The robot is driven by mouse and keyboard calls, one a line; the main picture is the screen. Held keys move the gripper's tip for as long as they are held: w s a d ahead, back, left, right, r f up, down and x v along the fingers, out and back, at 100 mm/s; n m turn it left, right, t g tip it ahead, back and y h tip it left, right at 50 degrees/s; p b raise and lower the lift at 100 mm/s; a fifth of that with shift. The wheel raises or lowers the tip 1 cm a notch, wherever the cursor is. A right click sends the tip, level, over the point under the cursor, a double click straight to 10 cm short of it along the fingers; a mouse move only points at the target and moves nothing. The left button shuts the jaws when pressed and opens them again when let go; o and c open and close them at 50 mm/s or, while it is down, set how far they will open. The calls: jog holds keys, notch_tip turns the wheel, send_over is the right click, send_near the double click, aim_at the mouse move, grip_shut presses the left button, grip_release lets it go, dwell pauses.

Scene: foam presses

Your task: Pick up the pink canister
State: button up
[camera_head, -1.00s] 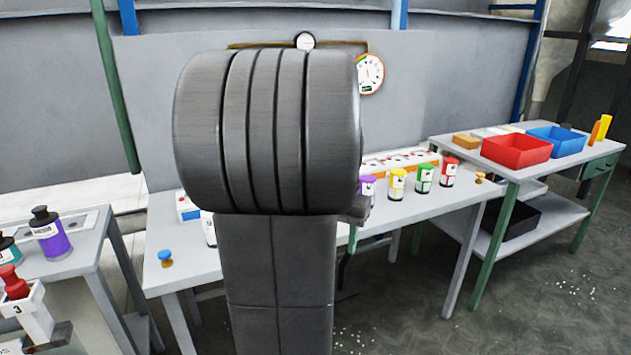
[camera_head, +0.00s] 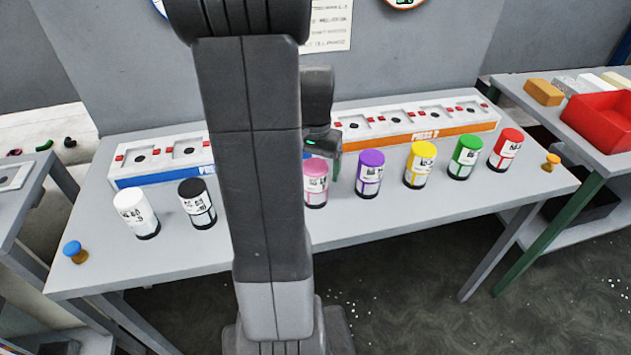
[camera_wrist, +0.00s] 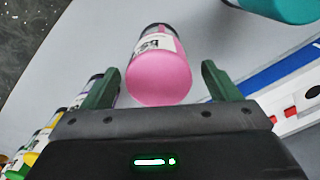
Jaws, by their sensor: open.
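The pink canister (camera_head: 316,183) stands upright on the grey table (camera_head: 400,220), just right of my arm in the head view. In the wrist view the pink canister (camera_wrist: 160,75) shows its pink lid and white label, centred ahead of my gripper (camera_wrist: 155,88). The green fingers stand apart on either side of it, open and empty. In the head view my gripper (camera_head: 322,140) is partly hidden behind my arm, close behind and above the pink canister. I cannot tell whether a finger touches it.
A purple canister (camera_head: 370,174) stands close to the right, then yellow (camera_head: 419,165), green (camera_head: 465,158) and red (camera_head: 505,150) ones. White (camera_head: 136,214) and black (camera_head: 197,204) canisters stand left. Press panels (camera_head: 410,125) line the back. The table's front strip is clear.

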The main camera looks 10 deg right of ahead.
jog(key=shift+s+f, duration=0.15)
jog(key=shift+f, duration=1.1)
jog(key=c, duration=1.2)
